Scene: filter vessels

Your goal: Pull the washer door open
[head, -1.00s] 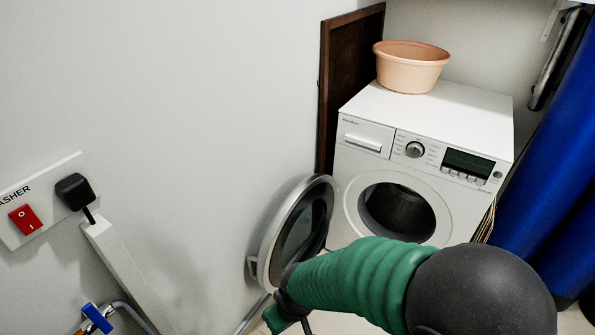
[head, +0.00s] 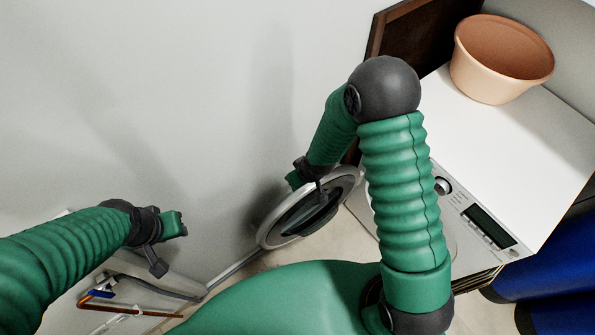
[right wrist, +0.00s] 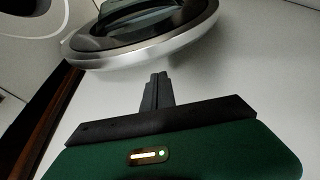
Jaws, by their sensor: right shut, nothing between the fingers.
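The washer (head: 520,145) is white, with its control panel at the front; my right arm covers most of its front. Its round door (head: 266,232), with a pale rim and dark glass, stands swung wide open to the left, near the wall. My right gripper (head: 321,196) is at the door's upper side in the head view. In the right wrist view its fingers (right wrist: 156,90) are together and empty, just short of the door's rim (right wrist: 150,57), with a gap visible. My left gripper (head: 157,266) hangs left of the door, away from it; its finger opening is unclear.
A peach tub (head: 500,62) stands on the washer. A dark wooden panel (head: 400,32) is beside it at the wall. Pipes with a blue-handled valve (head: 97,294) run low at left. A blue curtain-like thing (head: 550,255) is at right. Some floor shows below the door.

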